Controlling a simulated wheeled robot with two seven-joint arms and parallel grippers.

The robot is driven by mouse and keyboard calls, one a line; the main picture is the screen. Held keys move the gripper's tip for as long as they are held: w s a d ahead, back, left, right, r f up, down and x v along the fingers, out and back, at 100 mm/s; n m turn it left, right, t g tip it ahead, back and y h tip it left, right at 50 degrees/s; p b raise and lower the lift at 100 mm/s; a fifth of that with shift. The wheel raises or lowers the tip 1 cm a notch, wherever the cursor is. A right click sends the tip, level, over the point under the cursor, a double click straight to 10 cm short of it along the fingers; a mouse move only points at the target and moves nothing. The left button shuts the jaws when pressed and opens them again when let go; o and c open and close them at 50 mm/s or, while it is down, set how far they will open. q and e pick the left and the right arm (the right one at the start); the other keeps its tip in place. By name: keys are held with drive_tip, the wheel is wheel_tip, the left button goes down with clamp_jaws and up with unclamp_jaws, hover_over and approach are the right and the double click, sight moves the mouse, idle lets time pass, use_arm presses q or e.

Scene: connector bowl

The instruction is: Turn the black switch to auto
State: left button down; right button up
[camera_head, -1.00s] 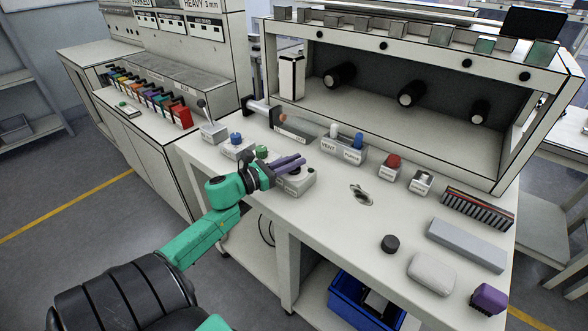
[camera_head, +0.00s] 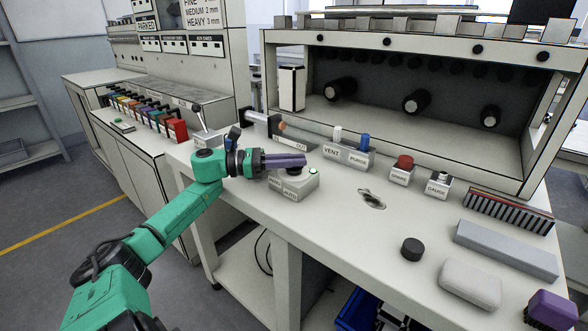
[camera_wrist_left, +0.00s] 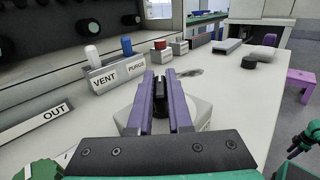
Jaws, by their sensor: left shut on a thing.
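The black switch (camera_wrist_left: 160,95) is a dark knob between the two purple fingers in the left wrist view. It stands on a white box (camera_head: 294,187) with two small front labels, the right one apparently reading AUTO.
A VENT/PURGE box (camera_head: 345,157) with white and blue levers stands just behind. A red button box (camera_head: 402,170) and a GAUGE box (camera_head: 437,186) are to the right. A black round knob (camera_head: 412,249) and a white block (camera_head: 470,284) lie nearer the front. The worktop between is mostly clear.

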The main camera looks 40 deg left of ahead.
drive_tip(key=shift+w+a+r, duration=0.1)
drive_tip(key=shift+w+r, duration=0.1)
drive_tip(key=shift+w, duration=0.15)
use_arm(q)
drive_tip(key=c, duration=0.8)
unclamp_jaws()
drive_tip(key=shift+c, duration=0.2)
